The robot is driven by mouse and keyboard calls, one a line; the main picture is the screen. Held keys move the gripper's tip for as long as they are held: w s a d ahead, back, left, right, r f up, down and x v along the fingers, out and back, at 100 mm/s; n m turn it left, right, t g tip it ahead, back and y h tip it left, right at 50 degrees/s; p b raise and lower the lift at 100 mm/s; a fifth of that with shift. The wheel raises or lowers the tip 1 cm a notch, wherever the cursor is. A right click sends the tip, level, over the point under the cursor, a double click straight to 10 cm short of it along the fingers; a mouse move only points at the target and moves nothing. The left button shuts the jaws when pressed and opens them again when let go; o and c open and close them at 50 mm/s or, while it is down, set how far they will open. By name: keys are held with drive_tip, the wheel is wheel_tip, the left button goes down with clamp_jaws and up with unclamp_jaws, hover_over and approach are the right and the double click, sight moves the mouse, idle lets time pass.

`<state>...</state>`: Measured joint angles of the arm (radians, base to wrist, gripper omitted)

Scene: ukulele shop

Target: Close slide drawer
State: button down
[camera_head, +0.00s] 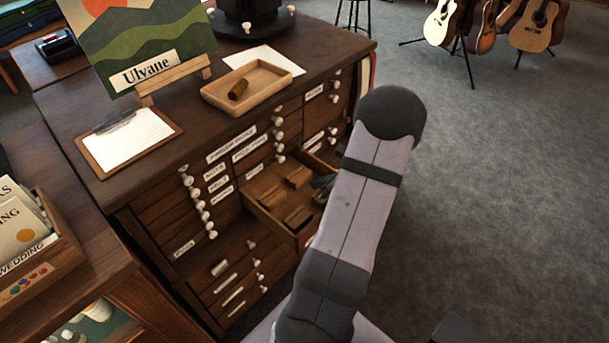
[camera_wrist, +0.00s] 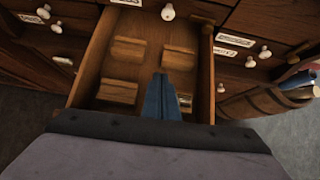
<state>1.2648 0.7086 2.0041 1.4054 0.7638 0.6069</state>
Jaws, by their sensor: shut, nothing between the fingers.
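The slide drawer (camera_head: 266,187) is pulled out from the middle of the dark wooden cabinet. It holds several wooden blocks. In the wrist view the open drawer (camera_wrist: 89,55) fills the centre, with the blocks standing inside it. My gripper (camera_wrist: 163,77) shows there as blue-grey fingers, shut and empty, over the right part of the drawer. I cannot tell whether the fingers touch the drawer. In the head view my gripper (camera_head: 324,184) shows dark above the drawer's right part, and my arm hides the drawer's right side and much of its front.
Other small labelled drawers with white knobs surround it. The cabinet top (camera_head: 190,125) bears a wooden tray (camera_head: 247,86), a clipboard (camera_head: 126,140) and a picture (camera_head: 143,40). A box of cards (camera_head: 35,240) stands at left. Guitars (camera_head: 538,25) stand at back right; the grey floor at right is clear.

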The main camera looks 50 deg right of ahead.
drive_tip(key=shift+s+d+f, duration=0.1)
drive_tip(key=shift+s+d, duration=0.15)
drive_tip(key=shift+d, duration=0.1)
drive_tip(key=p, duration=0.1)
approach(287, 183)
drive_tip(key=shift+s+d+f, duration=0.1)
drive_tip(key=shift+s+f, duration=0.05)
drive_tip(key=shift+f, duration=0.45)
drive_tip(key=shift+s+d+f, duration=0.1)
drive_tip(key=shift+f, duration=0.5)
drive_tip(key=shift+w, duration=0.1)
drive_tip(key=w+b, duration=0.2)
drive_tip(key=w, duration=0.6)
drive_tip(key=shift+w+a, duration=0.1)
drive_tip(key=shift+w, duration=0.1)
drive_tip(key=shift+s, duration=0.2)
